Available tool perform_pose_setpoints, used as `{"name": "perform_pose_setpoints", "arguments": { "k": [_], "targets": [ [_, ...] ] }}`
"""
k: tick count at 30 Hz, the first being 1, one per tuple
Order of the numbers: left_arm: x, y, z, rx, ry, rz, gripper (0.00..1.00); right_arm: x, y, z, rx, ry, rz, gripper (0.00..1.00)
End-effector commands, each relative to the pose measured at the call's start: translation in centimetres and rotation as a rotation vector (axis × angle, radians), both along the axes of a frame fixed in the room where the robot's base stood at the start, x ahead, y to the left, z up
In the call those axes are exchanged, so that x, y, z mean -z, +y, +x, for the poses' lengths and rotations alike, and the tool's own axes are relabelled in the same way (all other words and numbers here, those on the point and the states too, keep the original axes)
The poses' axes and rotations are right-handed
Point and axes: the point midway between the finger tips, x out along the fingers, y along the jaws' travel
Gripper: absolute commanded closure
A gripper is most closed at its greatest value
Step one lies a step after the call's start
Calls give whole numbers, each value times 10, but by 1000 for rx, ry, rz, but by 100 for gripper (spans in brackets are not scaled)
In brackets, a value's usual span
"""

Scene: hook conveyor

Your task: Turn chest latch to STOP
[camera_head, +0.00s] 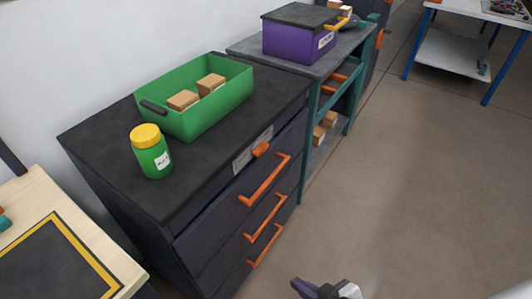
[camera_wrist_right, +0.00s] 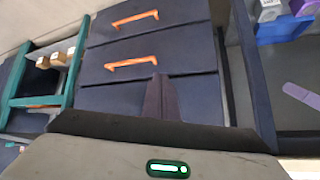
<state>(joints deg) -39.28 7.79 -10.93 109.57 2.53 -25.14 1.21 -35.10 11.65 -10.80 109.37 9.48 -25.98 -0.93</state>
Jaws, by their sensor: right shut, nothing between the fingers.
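The dark chest (camera_head: 190,225) stands at the left with several drawers and orange handles. Its orange latch (camera_head: 260,149) sits on a grey label plate (camera_head: 241,163) on the front, just under the top edge. The plate's lettering and the latch's exact setting are too small to read. My right gripper (camera_head: 302,287) is at the bottom of the head view, low over the floor and apart from the chest. In the right wrist view its fingers (camera_wrist_right: 161,98) are shut and empty, pointing toward the drawer fronts (camera_wrist_right: 150,65). The latch does not show there. My left gripper is out of view.
On the chest stand a green bin (camera_head: 212,117) with brown boxes and a green jar (camera_head: 151,160) with a yellow lid. A teal shelf unit (camera_head: 311,135) with a purple box (camera_head: 290,45) stands beyond. The floor (camera_head: 410,170) to the right is clear.

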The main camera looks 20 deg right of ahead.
Motion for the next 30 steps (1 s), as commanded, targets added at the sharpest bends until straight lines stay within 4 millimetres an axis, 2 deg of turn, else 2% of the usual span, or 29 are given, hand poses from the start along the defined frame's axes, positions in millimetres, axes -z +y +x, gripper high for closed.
{"name": "perform_pose_setpoints", "arguments": {
  "k": [1, 2, 5, 6, 8, 9, 12, 15, 19, 23, 30],
  "targets": [
    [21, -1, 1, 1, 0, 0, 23, 4, -10, 32, -23, -48, 6, 100],
    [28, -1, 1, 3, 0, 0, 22, 1, -15, 49, -39, -73, 15, 100],
    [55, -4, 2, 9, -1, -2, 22, -23, -34, 115, -105, -168, 46, 100],
    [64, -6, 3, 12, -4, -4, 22, -38, -41, 139, -136, -207, 59, 100],
    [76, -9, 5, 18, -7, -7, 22, -65, -51, 171, -182, -264, 76, 100],
    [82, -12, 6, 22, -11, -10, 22, -85, -56, 188, -212, -300, 85, 100],
    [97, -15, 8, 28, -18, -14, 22, -137, -67, 218, -284, -379, 105, 100],
    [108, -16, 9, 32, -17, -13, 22, -183, -74, 232, -340, -441, 119, 100],
    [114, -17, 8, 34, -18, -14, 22, -222, -78, 237, -384, -488, 128, 100],
    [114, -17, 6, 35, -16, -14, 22, -237, -78, 237, -399, -501, 136, 100],
    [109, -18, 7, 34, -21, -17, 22, -238, -78, 237, -398, -501, 140, 100]
  ]
}}
